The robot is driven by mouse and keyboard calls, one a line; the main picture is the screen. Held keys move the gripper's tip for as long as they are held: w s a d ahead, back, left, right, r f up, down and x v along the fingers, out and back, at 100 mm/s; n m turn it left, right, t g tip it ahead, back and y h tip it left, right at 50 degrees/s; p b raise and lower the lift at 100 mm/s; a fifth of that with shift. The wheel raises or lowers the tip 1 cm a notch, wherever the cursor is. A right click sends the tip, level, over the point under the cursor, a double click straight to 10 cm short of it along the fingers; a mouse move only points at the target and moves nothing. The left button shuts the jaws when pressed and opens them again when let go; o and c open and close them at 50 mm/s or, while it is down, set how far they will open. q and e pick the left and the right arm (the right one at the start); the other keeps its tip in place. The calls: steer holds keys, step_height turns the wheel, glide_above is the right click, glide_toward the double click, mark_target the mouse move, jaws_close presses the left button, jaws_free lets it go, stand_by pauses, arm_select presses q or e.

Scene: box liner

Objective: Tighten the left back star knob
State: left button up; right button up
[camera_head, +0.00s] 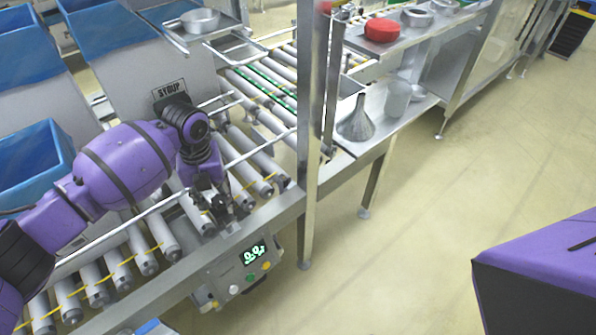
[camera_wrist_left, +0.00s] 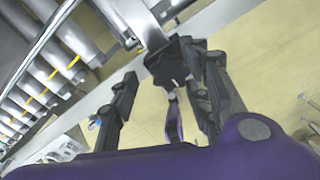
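My left gripper (camera_head: 226,216) points down over the front edge of the roller conveyor, at the end of my purple left arm. In the left wrist view its two dark fingers (camera_wrist_left: 166,82) stand apart. A dark part (camera_wrist_left: 172,62) shows between and beyond the fingertips, with a purple strip below it; I cannot tell what it is or whether the gripper touches it. I cannot make out the left back star knob in either view. My right gripper is not in view.
The roller conveyor (camera_head: 150,262) runs under my left arm. A control box (camera_head: 235,282) with a lit display hangs on its front rail. A metal post (camera_head: 309,150) stands to the right. Blue bins (camera_head: 35,160) stand left.

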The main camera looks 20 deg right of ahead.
mark_target(215, 201)
arm_select(q)
steer(key=shift+d+r, duration=0.1)
steer(key=shift+d, duration=0.05)
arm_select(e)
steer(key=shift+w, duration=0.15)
arm_select(q)
steer(key=shift+r, duration=0.25)
step_height(215, 201, up, 7)
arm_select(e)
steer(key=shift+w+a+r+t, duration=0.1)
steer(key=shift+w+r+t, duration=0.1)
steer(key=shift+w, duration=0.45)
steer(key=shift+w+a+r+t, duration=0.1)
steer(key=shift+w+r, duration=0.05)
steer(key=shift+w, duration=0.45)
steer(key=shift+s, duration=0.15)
